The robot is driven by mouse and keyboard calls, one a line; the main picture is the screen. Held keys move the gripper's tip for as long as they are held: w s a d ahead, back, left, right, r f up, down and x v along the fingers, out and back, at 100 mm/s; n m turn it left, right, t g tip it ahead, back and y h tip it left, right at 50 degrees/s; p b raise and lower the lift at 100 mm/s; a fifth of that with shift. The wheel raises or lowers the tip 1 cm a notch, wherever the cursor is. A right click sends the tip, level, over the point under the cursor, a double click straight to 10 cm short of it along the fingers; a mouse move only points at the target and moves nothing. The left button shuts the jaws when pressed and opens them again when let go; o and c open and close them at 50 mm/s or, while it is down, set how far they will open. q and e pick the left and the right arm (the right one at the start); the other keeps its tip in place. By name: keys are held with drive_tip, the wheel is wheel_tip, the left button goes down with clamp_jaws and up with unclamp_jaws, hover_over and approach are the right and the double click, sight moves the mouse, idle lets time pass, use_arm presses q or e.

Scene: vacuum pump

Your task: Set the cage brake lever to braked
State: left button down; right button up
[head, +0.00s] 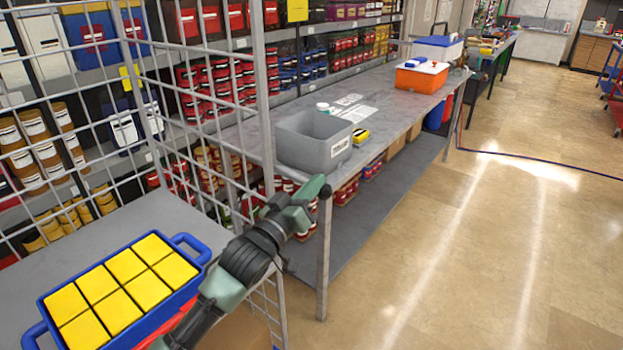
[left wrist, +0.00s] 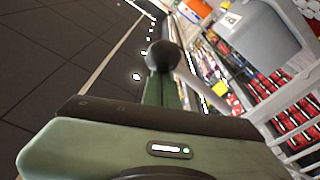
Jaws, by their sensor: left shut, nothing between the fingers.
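A grey wire-mesh cage (head: 268,95) stands at the left of the head view. My left gripper (head: 322,188) is shut and empty, in front of the near table's front leg and to the right of the cage mesh. In the left wrist view my left gripper's green shut fingers (left wrist: 161,92) point up the picture. A dark round end (left wrist: 163,56) shows at their tip; I cannot tell whether it belongs to the fingers or lies beyond them. My right gripper is out of view.
A grey bin (head: 303,140) and an orange box (head: 422,78) stand on the long grey table (head: 375,92). Stocked shelves line the back.

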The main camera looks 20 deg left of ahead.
use_arm(q)
drive_tip(key=f+m+b, duration=0.1)
drive_tip(key=f+m, duration=0.1)
drive_tip(key=f+m+h+b, duration=0.1)
drive_tip(key=f+m, duration=0.1)
drive_tip(key=m, duration=0.1)
drive_tip(key=shift+a+f, duration=0.2)
drive_tip(key=shift+f, duration=0.25)
idle(0.3)
wheel_tip(320, 180, up, 4)
drive_tip(key=r+p, duration=0.1)
drive_tip(key=p, duration=0.3)
drive_tip(key=b+v, duration=0.3)
drive_tip(key=v, duration=0.6)
drive_tip(key=shift+a, duration=0.25)
drive_tip(key=shift+f, duration=0.2)
